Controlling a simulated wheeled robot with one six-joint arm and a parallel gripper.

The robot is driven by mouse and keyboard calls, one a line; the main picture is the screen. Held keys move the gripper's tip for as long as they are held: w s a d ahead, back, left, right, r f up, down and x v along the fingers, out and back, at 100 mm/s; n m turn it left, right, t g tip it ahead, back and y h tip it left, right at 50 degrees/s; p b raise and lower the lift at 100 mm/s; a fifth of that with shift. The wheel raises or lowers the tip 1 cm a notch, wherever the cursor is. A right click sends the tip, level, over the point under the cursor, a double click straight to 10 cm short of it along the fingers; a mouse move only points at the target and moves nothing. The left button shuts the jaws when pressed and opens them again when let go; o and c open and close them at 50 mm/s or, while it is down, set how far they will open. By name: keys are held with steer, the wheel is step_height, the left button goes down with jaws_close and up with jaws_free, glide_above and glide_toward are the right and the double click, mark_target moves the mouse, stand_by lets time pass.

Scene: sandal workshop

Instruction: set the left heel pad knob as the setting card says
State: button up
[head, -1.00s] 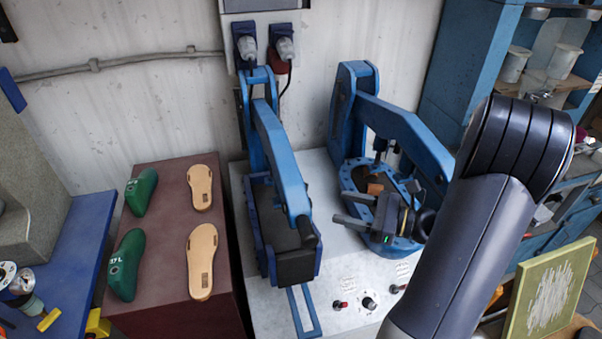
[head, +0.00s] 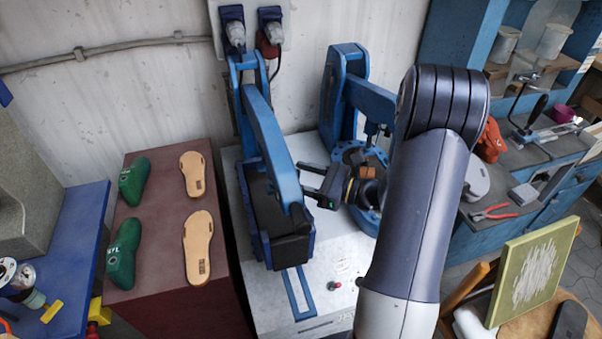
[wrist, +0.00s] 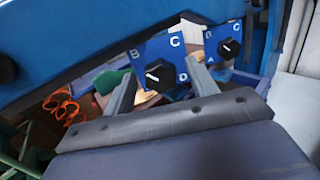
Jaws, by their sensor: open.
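In the wrist view two blue lettered plates each bear a black knob. The left knob (wrist: 160,73) shows between my finger lines, with B, C and D around it; its pale mark is on the lower-left side. The right knob (wrist: 229,48) sits beyond the right finger. My gripper (wrist: 161,85) is open and empty, its fingers apart on either side of the left knob; I cannot tell any contact. In the head view my gripper (head: 303,178) points left at the left blue press (head: 270,140); the knobs cannot be made out there. No readable setting card shows.
A second blue press (head: 343,95) stands behind my gripper. The white bench top (head: 325,300) has a small red knob (head: 334,286). Sandal soles (head: 198,247) and green lasts (head: 124,252) lie on the red-brown table (head: 155,215) at left.

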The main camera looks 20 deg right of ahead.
steer(key=shift+w+a, duration=0.1)
steer(key=shift+a, duration=0.05)
steer(key=c, duration=1)
steer(key=shift+o, duration=0.2)
steer(key=shift+f+b, duration=0.1)
steer(key=shift+b, duration=0.3)
steer(key=n+b, duration=0.6)
steer(key=b, duration=0.3)
steer(key=n+b, duration=0.6)
steer(key=b, duration=0.3)
steer(key=n+b, duration=0.6)
steer(key=b, duration=0.3)
steer(key=shift+a+f, duration=0.1)
steer(key=shift+f, duration=0.15)
steer(key=shift+r+b, duration=0.1)
steer(key=shift+b, duration=0.25)
